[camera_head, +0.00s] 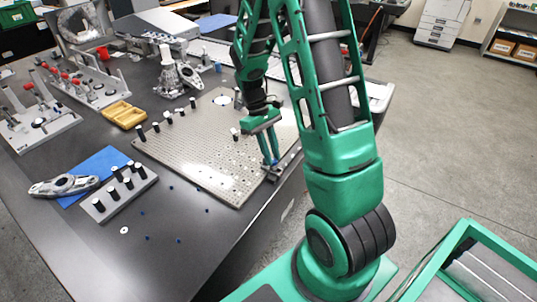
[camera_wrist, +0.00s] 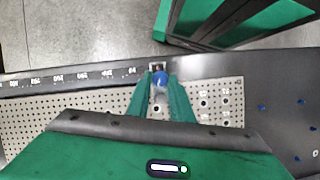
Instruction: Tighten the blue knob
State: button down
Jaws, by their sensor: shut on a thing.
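My gripper (camera_head: 270,164) reaches down at the right edge of the perforated plate (camera_head: 190,150). In the wrist view the two green fingers of my gripper (camera_wrist: 160,80) are closed on the blue knob (camera_wrist: 160,78), one on each side of it. The knob sits by the plate's edge next to a dark ruler strip. In the head view the knob is hidden by the fingers, or too small to tell. How tightly the knob is seated cannot be told.
Several black-topped pins stand on the plate and in a grey block (camera_head: 120,193). A yellow tray (camera_head: 123,115), fixtures with red knobs (camera_head: 75,82) and a metal part on a blue sheet (camera_head: 106,160) lie to the left. Small blue pieces lie on the dark table (camera_head: 190,235).

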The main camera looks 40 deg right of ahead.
jog(key=m, duration=0.1)
jog(key=m+y, duration=0.1)
jog(key=m, duration=0.1)
jog(key=m+y, duration=0.1)
jog(key=m, duration=0.1)
jog(key=shift+d, duration=0.25)
jog(key=shift+m, duration=0.3)
jog(key=c, duration=1.6)
grip_release()
jog(key=shift+o, duration=0.2)
jog(key=v, duration=1)
jog(key=shift+r, duration=0.45)
jog(key=shift+d, duration=0.1)
